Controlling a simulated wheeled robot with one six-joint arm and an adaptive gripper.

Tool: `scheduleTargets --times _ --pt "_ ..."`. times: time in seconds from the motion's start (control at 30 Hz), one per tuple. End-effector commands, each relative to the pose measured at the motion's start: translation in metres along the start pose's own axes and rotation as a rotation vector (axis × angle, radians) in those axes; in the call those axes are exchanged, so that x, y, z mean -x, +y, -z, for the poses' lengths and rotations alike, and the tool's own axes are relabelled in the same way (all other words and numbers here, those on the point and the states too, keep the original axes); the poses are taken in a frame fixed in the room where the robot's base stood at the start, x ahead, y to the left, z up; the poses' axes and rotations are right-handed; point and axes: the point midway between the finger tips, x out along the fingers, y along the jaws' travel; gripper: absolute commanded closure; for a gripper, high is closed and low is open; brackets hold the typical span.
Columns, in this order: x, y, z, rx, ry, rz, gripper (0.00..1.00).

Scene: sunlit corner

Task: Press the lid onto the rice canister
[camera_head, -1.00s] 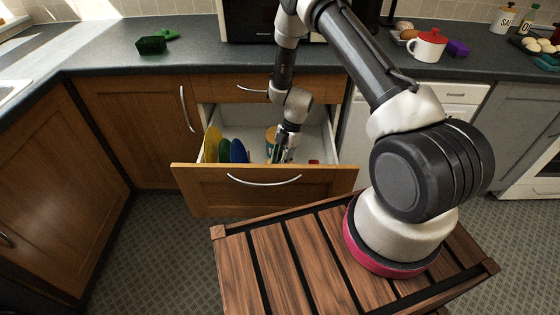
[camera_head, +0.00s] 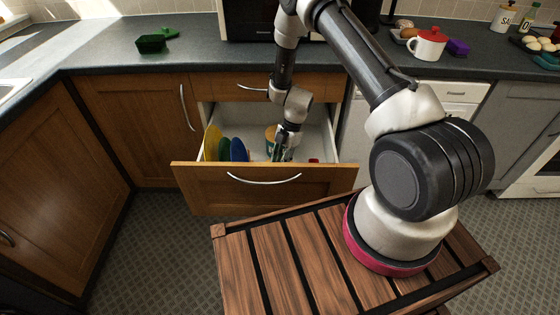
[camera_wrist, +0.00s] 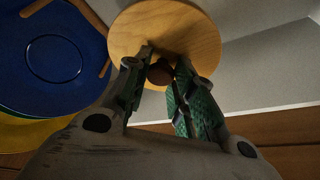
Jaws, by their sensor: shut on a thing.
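The round wooden lid (camera_wrist: 190,32) with a small dark knob (camera_wrist: 160,73) fills the top middle of the wrist view. My gripper (camera_wrist: 160,80) is shut on the knob, one green-padded finger on each side. In the head view my gripper (camera_head: 281,153) reaches down into the open drawer. The rice canister (camera_head: 270,139), with a tan top edge and a green part, stands partly hidden beside it. In the wrist view the canister's body is hidden below the lid. I cannot tell whether the lid is seated.
Yellow, green and blue plates (camera_head: 238,150) stand at the left in the drawer (camera_head: 215,178); the blue plate (camera_wrist: 52,58) is close left of my gripper. The drawer's pale wall (camera_wrist: 275,65) is at the right. A small red thing (camera_head: 314,161) lies near the front right.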

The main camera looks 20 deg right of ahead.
Motion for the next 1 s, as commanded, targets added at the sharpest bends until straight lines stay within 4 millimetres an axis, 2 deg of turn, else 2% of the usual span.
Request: scheduleTargets --times 0.47,0.5,0.63,0.87,0.93,1.0 --pt "-0.0006 0.0003 -0.0003 0.000 0.000 0.000 1.00" --pt "-0.0006 0.0003 -0.0003 0.000 0.000 0.000 0.73" --pt "-0.0006 0.0003 -0.0003 0.000 0.000 0.000 0.50" --pt "-0.0006 0.0003 -0.0003 0.000 0.000 0.000 0.50" --pt "-0.0006 0.0002 -0.0003 0.000 0.000 0.000 0.37" --pt "-0.0007 0.0002 -0.0003 0.000 0.000 0.000 0.29"
